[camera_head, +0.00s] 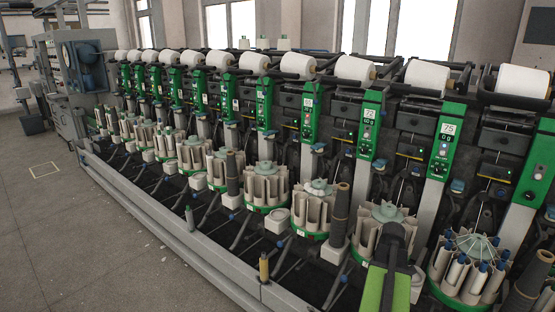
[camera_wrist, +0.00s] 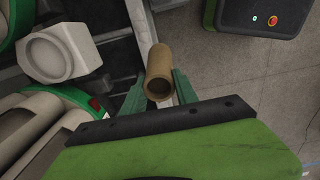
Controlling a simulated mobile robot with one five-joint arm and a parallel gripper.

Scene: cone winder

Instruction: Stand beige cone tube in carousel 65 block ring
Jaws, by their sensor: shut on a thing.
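A beige cone tube (camera_wrist: 158,66) shows its open end in the wrist view. It sits between the green fingers of my gripper (camera_wrist: 160,88), which is shut on it. In the head view my green arm reaches in from the lower right; my gripper and the held tube cannot be made out there. Carousels with pale upright blocks stand along the winder, among them one at the middle (camera_head: 265,208) and one right of it (camera_head: 312,234). The number signs over these two are too small to read surely, so I cannot tell which is carousel 65.
A pale block with a round hole (camera_wrist: 50,55) and a green carousel rim (camera_wrist: 85,96) lie left of the tube. Dark tall cones (camera_head: 339,222) stand between carousels. A grey rail (camera_head: 205,252) runs along the front. The floor (camera_head: 100,240) at left is open.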

